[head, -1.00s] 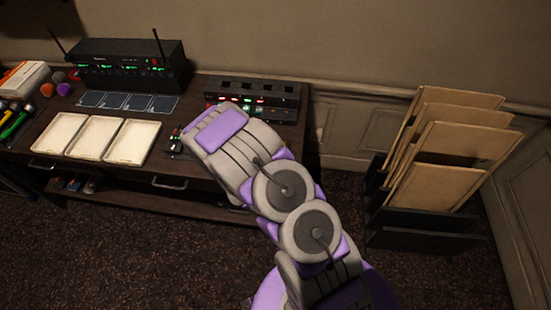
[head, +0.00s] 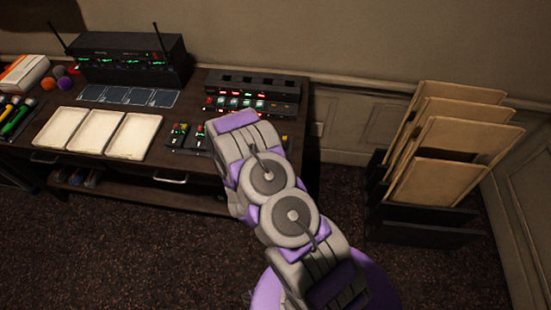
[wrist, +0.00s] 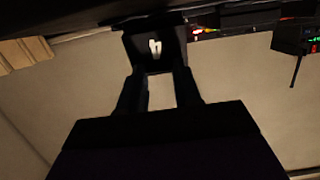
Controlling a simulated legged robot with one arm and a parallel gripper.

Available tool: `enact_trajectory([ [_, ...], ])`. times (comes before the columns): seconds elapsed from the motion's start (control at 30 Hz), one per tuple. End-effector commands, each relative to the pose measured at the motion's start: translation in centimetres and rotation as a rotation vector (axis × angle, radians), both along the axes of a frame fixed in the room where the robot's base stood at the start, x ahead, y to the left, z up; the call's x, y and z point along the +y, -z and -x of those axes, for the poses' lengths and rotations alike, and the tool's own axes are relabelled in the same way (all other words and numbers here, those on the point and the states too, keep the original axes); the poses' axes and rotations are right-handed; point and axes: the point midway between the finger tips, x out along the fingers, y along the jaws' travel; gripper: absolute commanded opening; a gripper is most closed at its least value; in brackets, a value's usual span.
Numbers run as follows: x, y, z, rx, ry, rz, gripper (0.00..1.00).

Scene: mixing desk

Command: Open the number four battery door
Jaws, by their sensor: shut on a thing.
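In the wrist view, my gripper (wrist: 160,88) is shut on a black piece marked 4 (wrist: 155,48); its white digit appears upside down. I cannot tell whether this piece is a battery door or a whole pack. In the head view, my gripper and the held piece are hidden behind my own arm, which reaches over the desk's front right part. Two small black packs with coloured tops, a left one (head: 177,134) and a right one (head: 199,137), lie on the desk just left of my arm. More may be hidden behind it.
A black rack (head: 255,92) with lit slots stands at the desk's back right. Several cream trays (head: 131,136) lie left of the packs. A receiver with antennas (head: 128,57) stands behind flat dark cards. A folder holder (head: 420,215) stands on the floor at right.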

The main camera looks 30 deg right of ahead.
Motion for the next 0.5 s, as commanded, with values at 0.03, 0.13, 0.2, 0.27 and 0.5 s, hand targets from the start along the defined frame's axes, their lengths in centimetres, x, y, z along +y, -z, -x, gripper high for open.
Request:
enact_trajectory([
  [0.03,0.09,0.36,0.18,-0.002,0.001,0.003,0.03],
  [0.13,0.17,0.37,0.2,-0.019,-0.001,0.014,0.03],
  [0.2,0.19,0.39,0.23,-0.029,-0.002,0.02,0.03],
  [0.27,0.19,0.41,0.28,-0.034,-0.001,0.024,0.03],
  [0.5,0.19,0.46,0.34,-0.041,0.0,0.029,0.03],
])
